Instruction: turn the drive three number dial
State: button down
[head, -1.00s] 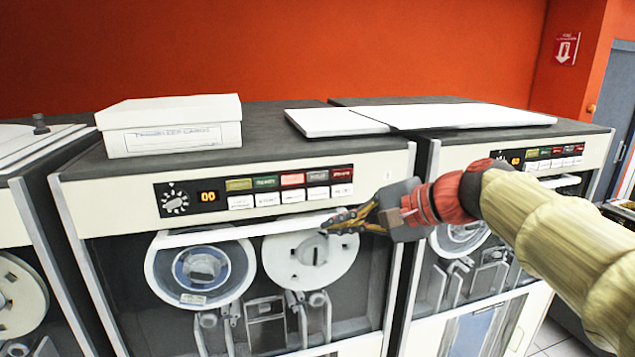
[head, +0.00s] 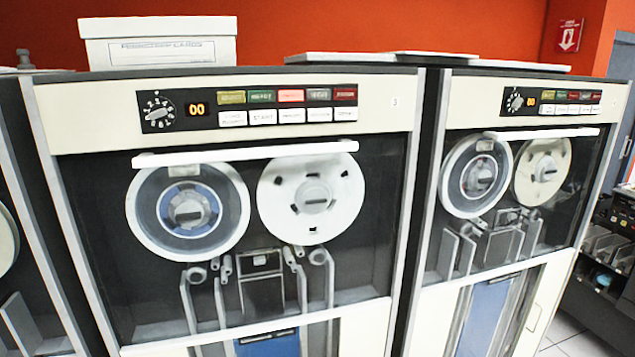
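The number dial (head: 158,112) is a small dark panel with a light pointer knob and numbers around it. It sits at the upper left of the cream front panel of the near tape drive (head: 270,128), which carries a small "3" at its right end. An amber display (head: 197,110) beside the dial reads 00. My gripper is not in the head view now, so its state is hidden.
Coloured and white buttons (head: 290,106) lie right of the display. A white box (head: 160,42) stands on top of the drive. A second drive (head: 520,115) with its own dial (head: 515,101) stands to the right. A handle bar (head: 245,153) crosses below the panel.

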aim_at(159, 112)
jog(key=u, duration=1.3)
